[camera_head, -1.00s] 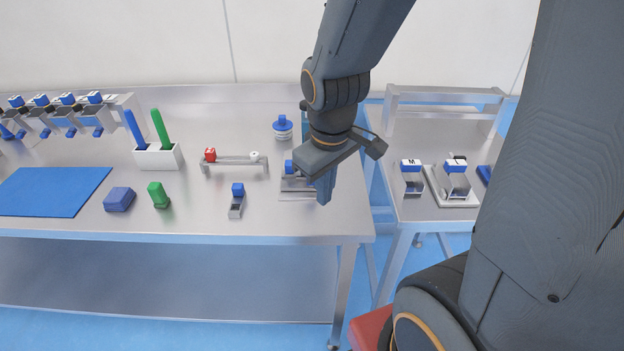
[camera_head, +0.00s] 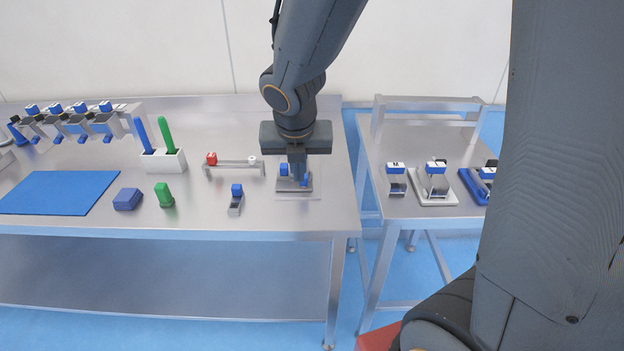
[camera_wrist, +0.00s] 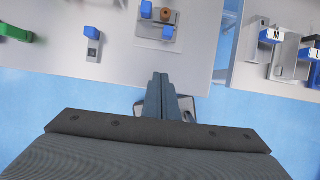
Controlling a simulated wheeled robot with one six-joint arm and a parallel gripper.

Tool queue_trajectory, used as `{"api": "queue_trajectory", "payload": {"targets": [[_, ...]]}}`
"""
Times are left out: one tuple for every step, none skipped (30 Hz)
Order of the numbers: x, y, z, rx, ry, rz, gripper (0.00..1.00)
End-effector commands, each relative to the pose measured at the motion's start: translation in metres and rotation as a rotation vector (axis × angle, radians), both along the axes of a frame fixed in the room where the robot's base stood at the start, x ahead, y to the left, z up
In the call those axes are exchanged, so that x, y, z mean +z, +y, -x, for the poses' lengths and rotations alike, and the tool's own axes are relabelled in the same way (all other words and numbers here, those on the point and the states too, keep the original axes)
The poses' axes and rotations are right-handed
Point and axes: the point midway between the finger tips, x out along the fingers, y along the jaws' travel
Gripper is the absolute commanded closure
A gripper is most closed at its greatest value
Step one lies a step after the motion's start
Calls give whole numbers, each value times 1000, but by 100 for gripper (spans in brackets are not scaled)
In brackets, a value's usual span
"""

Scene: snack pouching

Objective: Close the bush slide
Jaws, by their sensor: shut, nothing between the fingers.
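A small metal plate fixture (camera_head: 291,189), which I take to be the bush slide, lies near the table's front right corner. It carries a blue block (camera_head: 284,169) and a second blue piece (camera_head: 304,182). In the wrist view the fixture's plate (camera_wrist: 150,47) shows at the top, with a round brown bush (camera_wrist: 166,15) between the blue parts. My gripper (camera_head: 297,179) is shut and empty. Its fingers point down and partly cover the fixture in the head view. In the wrist view the fingertips (camera_wrist: 160,75) appear apart from the plate, on the table-edge side.
A small metal holder with a blue top (camera_head: 236,198) stands left of the fixture. A low rail (camera_head: 233,167) with red and white knobs is behind it. A side table (camera_head: 420,140) with letter-marked pieces stands to the right across a gap.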

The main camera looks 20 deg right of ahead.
Motion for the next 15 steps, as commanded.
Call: {"api": "queue_trajectory", "payload": {"targets": [[-3,-4,-1,-2,2,3,100],[-6,-7,-2,-6,2,5,100],[-10,-10,-4,-13,3,4,100],[-14,-12,-5,-18,3,3,100],[-18,-14,-7,-20,3,3,100],[-25,-16,-9,-23,5,2,100],[-30,-18,-11,-27,5,3,100],[-36,-19,-14,-27,4,3,100],[-44,-20,-16,-29,5,2,100],[-50,-21,-18,-29,5,2,100],[-55,-22,-21,-30,5,2,100],[-63,-23,-23,-31,5,3,100],[-69,-23,-26,-30,5,2,100],[-74,-24,-28,-30,3,1,100],[-82,-24,-31,-29,4,1,100]]}}
